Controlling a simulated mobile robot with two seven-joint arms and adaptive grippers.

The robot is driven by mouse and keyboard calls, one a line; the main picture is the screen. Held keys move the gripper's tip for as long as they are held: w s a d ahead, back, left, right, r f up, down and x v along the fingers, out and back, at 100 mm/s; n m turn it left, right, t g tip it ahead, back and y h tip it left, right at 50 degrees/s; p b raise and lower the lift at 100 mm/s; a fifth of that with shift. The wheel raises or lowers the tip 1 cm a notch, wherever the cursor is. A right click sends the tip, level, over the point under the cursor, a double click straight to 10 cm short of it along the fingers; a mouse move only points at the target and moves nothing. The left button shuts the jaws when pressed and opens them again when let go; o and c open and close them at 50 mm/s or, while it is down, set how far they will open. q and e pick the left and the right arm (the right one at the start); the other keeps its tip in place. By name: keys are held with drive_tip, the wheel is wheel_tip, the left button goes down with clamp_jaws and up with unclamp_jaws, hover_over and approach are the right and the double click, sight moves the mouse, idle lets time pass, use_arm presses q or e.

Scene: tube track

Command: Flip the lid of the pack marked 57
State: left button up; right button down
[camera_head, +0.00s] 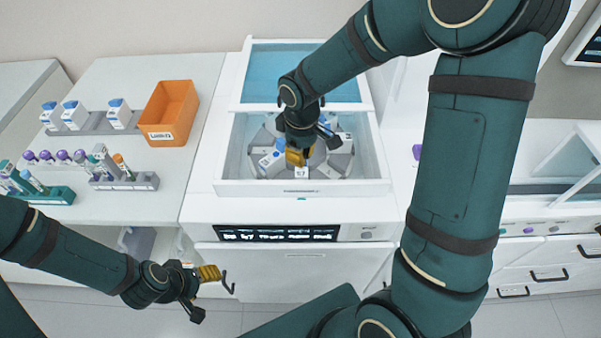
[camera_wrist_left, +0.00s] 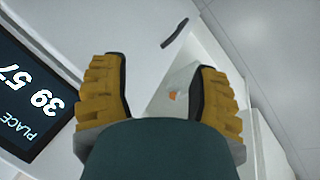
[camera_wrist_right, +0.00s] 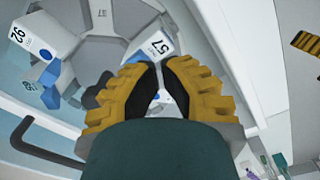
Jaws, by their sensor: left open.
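The pack marked 57 (camera_wrist_right: 152,42) is a white box in the rotor of the open machine, just beyond my right fingertips. Its number face shows, but its lid is hidden by the fingers. My right gripper (camera_wrist_right: 166,62) is shut, with a thin gap between the fingers and nothing clearly held. It also shows in the head view (camera_head: 295,158), low inside the machine's basin; whether it touches the pack I cannot tell. My left gripper (camera_wrist_left: 160,75) is open and empty in front of the machine, low at the left of the head view (camera_head: 215,280).
The pack marked 92 (camera_wrist_right: 38,38) and other packs sit around the grey rotor (camera_wrist_right: 95,55). The basin's white rim (camera_head: 300,188) surrounds my right gripper. A screen (camera_head: 275,234) is on the machine's front. An orange bin (camera_head: 168,113) and tube racks (camera_head: 125,182) stand on the left bench.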

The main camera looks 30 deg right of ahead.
drive_tip(key=shift+f, duration=0.1)
drive_tip(key=shift+f+b, duration=1)
drive_tip(key=shift+f, duration=0.2)
drive_tip(key=shift+w, duration=0.1)
drive_tip(key=shift+w+d+p, duration=0.2)
drive_tip(key=shift+w+d, duration=0.1)
drive_tip(key=shift+w, duration=0.25)
drive_tip(key=shift+w+d+p, duration=0.2)
drive_tip(key=shift+w+d, duration=0.1)
drive_tip(key=shift+w, duration=0.25)
drive_tip(key=shift+w, duration=0.1)
drive_tip(key=shift+w+d+r+p, duration=0.15)
drive_tip(key=shift+w+d+p, duration=0.2)
drive_tip(key=shift+w, duration=0.25)
drive_tip(key=shift+w, duration=0.15)
drive_tip(key=shift+w+d+r+p, duration=0.2)
drive_tip(key=shift+w+d+p, duration=0.15)
drive_tip(key=shift+w, duration=0.2)
